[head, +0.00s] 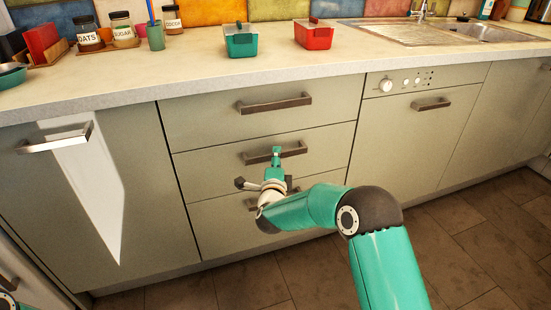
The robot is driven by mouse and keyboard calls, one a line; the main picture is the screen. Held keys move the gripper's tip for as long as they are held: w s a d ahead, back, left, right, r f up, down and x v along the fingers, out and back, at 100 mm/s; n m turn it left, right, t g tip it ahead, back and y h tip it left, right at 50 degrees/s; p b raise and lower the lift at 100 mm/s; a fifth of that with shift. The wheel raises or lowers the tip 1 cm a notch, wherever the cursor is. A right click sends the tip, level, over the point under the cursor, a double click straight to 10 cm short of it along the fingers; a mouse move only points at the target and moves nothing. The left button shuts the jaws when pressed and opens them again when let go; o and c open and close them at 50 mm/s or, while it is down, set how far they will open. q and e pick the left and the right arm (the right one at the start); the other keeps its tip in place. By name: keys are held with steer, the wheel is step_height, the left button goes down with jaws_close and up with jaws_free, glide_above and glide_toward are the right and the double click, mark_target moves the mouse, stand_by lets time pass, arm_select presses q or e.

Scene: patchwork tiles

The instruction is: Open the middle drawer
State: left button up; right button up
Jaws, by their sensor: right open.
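The middle drawer (205,176) is in the centre cabinet, with a grey-green front and a horizontal metal bar handle (296,150). It is shut, its front flush with the drawers above and below. My right gripper (258,167) is in front of the middle drawer, just below and left of the handle's centre. Its fingers are spread apart and hold nothing. One fingertip overlaps the handle in the picture; I cannot tell whether they touch. The gripper and wrist hide part of the bottom drawer and its handle. My left gripper is not in view.
The top drawer (205,132) and bottom drawer (220,228) are shut. A dishwasher (410,135) with a knob is to the right, and a cabinet door with a handle (60,140) to the left. The countertop above holds a teal box (240,45), a red box (314,37) and jars.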

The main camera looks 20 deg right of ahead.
steer(key=shift+x, duration=1.05)
steer(key=c, duration=0.9)
jaws_close()
steer(key=shift+a, duration=0.15)
